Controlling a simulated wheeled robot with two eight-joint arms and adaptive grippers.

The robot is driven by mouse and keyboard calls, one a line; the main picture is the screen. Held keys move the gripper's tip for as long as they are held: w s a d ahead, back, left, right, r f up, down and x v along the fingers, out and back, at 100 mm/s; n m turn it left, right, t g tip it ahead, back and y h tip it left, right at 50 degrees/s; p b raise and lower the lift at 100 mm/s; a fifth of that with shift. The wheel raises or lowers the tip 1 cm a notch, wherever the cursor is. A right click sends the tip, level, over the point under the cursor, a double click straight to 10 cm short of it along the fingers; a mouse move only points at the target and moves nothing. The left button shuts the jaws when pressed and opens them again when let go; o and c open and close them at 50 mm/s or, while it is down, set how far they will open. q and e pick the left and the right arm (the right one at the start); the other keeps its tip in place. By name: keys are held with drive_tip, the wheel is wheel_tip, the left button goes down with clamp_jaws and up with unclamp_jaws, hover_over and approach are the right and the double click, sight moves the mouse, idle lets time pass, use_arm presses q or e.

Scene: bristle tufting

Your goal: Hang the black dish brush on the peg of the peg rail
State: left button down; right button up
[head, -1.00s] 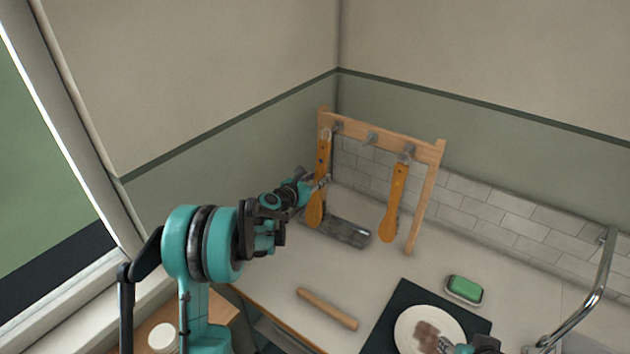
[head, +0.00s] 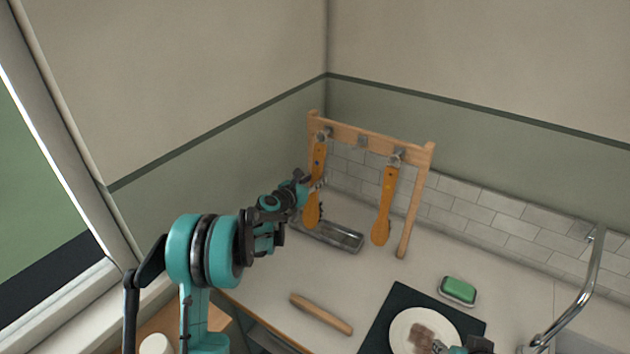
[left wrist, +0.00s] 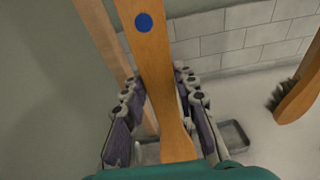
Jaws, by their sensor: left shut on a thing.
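A brush with an orange wooden handle (head: 317,160) stands upright at the left peg (head: 323,135) of the wooden peg rail (head: 375,137). Dark bristles show beside its lower end. Its top meets the peg, but I cannot tell whether it hangs on it. My left gripper (head: 320,184) is shut on this handle, which also shows in the left wrist view (left wrist: 150,50) with a blue dot. A similar brush (head: 385,205) hangs from the right peg (head: 396,158); its dark bristles show in the left wrist view (left wrist: 278,97). My right gripper (head: 438,346) is partly visible over the plate.
A metal tray (head: 345,238) lies below the rail. A wooden rod (head: 320,314), a green sponge in a dish (head: 459,289), a white plate (head: 398,336) on a dark mat (head: 402,294) and a faucet (head: 590,290) are on the counter. The middle peg (head: 361,142) is empty.

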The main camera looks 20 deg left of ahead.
use_arm(q)
drive_tip(key=c, duration=1.1)
unclamp_jaws()
drive_tip(key=shift+s, duration=0.1)
drive_tip(key=shift+v, duration=3.45)
